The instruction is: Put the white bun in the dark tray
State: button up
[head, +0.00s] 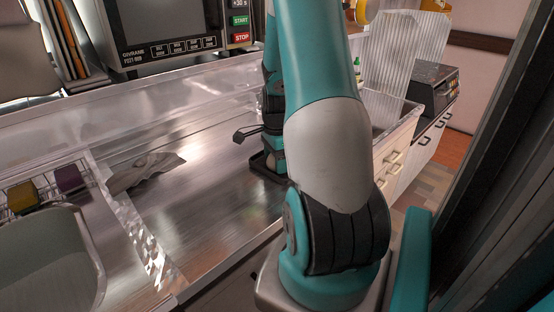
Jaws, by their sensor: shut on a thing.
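The dark tray (258,168) lies on the metal counter, and only its left part shows beside my arm. My gripper (272,150) points down over the tray, partly hidden behind my teal and grey arm. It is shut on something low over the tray. A small pale patch shows at its lower end, which fits the white bun, but its outline is too small and covered to make out. I cannot tell whether it touches the tray. No other white bun shows in this view.
A crumpled grey cloth (145,170) lies on the counter left of the tray. A rack with yellow and purple sponges (22,197) and a sink basin (48,262) are further left. A microwave (170,30) stands behind. The counter between cloth and tray is clear.

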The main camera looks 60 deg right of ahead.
jog(key=o, duration=0.9)
jog(key=shift+f, duration=0.1)
jog(key=shift+o, duration=0.2)
notch_tip(320, 180, up, 12)
jog(key=p, duration=0.1)
jog(key=w+a+r+n+t, duration=0.1)
jog(key=w+a+n, duration=0.2)
jog(key=a, duration=0.2)
jog(key=w+a+r+n, duration=0.2)
jog(key=a+n, duration=0.2)
jog(key=a, duration=0.1)
jog(key=w+a+r+n+y, duration=0.1)
jog(key=a+r+n+y, duration=0.1)
jog(key=a+n, duration=1.1)
jog(key=s+a+r+n+y, duration=0.1)
jog(key=s+a+n, duration=0.5)
jog(key=a, duration=0.4)
jog(key=s+a+r+n+g+y, duration=0.1)
jog(key=s+a+n, duration=0.5)
jog(key=a, duration=0.4)
jog(key=shift+s+a+r+n, duration=0.25)
jog(key=shift+a+r+n, duration=0.05)
jog(key=shift+a+r, duration=0.05)
